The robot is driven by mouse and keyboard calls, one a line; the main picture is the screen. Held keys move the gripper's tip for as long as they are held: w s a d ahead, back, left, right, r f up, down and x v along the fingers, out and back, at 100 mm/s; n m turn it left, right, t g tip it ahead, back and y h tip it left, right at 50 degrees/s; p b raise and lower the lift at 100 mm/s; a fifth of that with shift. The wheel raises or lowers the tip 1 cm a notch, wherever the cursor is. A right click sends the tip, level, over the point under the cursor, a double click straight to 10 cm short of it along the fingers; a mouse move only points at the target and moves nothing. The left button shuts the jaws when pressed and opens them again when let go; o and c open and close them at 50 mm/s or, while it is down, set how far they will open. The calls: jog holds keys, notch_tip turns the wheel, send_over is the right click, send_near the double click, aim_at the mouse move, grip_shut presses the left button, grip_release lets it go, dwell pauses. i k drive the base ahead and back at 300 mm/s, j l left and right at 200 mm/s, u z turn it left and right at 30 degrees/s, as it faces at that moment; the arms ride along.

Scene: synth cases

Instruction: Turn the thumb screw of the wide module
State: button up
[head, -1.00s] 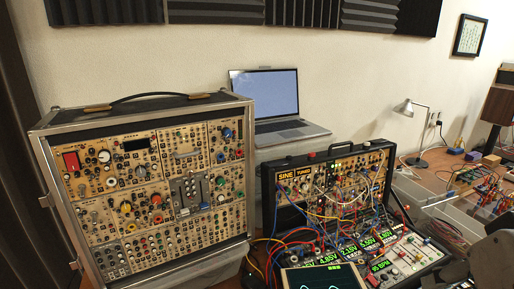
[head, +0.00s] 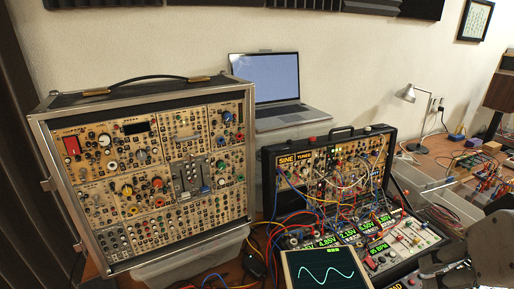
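A large modular synth case (head: 150,170) with tan panels stands upright at the left, its face full of knobs, jacks and a red switch (head: 72,145). One wider module with sliders (head: 190,175) sits right of the middle of this case. A smaller black case (head: 330,165) marked SINE and TUNES stands open at the centre right, with many patch cables. I cannot tell which module is the wide one, and no thumb screw can be made out at this size. Dark parts of my own arm show at the lower right edge; my gripper's fingers are not in view.
An open laptop (head: 268,80) stands behind the cases. A small screen with a sine trace (head: 325,268) is at the bottom centre. Loose cables hang between the cases. A desk lamp (head: 410,95) and small parts are on the wooden table (head: 435,150) at the right.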

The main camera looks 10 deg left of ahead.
aim_at(188, 156)
jog(key=k+l+u, duration=0.1)
jog(key=u, duration=0.25)
jog(key=k+u, duration=0.35)
jog(key=l+u, duration=0.1)
jog(key=u, duration=0.25)
jog(key=k, duration=0.05)
